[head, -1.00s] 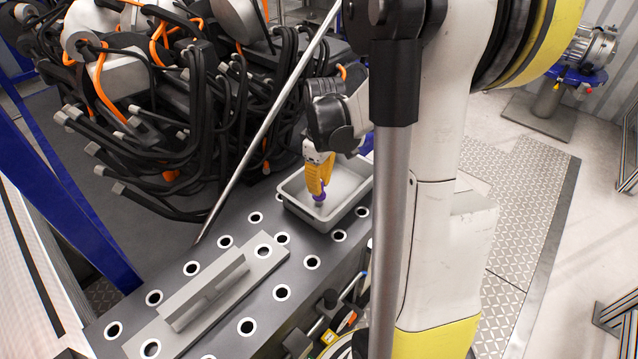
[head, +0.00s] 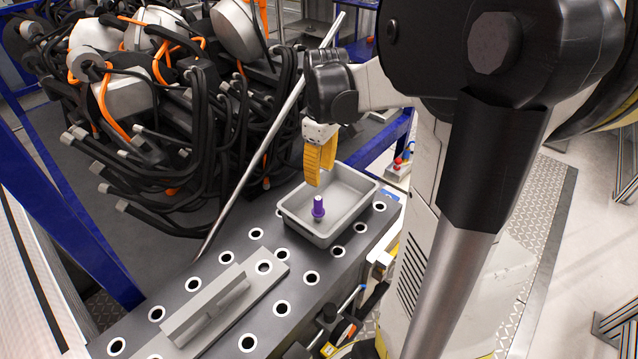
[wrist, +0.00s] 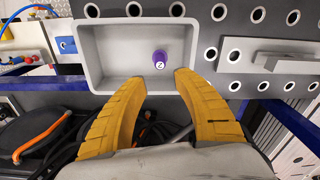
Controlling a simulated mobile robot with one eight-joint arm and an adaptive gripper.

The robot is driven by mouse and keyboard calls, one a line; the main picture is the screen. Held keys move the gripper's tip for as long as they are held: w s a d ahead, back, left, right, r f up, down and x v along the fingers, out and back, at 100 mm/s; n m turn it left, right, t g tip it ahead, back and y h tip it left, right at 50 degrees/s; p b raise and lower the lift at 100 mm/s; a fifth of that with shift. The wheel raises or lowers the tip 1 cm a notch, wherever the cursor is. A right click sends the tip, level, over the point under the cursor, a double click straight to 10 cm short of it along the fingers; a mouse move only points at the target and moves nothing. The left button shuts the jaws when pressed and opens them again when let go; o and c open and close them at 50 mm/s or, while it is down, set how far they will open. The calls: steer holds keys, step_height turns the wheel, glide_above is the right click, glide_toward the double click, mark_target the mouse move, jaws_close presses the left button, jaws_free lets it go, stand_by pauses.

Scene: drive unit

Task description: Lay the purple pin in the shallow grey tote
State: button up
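The purple pin (head: 318,207) is in the shallow grey tote (head: 345,226), near its front left part. It looks upright in the head view. In the wrist view the pin (wrist: 160,58) is seen end-on inside the tote (wrist: 90,65), near the tote wall on the picture's right. My gripper (head: 313,183) is above the tote, up and apart from the pin. In the wrist view its two yellow fingers (wrist: 160,82) are spread wide with nothing between them.
The tote stands on a grey plate with white-ringed holes (head: 257,233). A grey block with a raised bar (head: 215,305) lies to its left. A slanted metal rod (head: 250,150) and black cables with grey ends (head: 190,160) are behind. Free tote floor lies to the pin's right.

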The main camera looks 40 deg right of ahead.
steer(key=s+a+r+m+t, duration=0.2)
steer(key=s+a+t, duration=0.1)
steer(key=a, duration=0.8)
steer(key=s+a+r+m+t, duration=0.1)
steer(key=s+a+r+t, duration=0.2)
steer(key=a, duration=0.7)
steer(key=shift+s+a+m+t, duration=0.3)
steer(key=shift+s+a+m, duration=0.1)
steer(key=shift+s, duration=0.35)
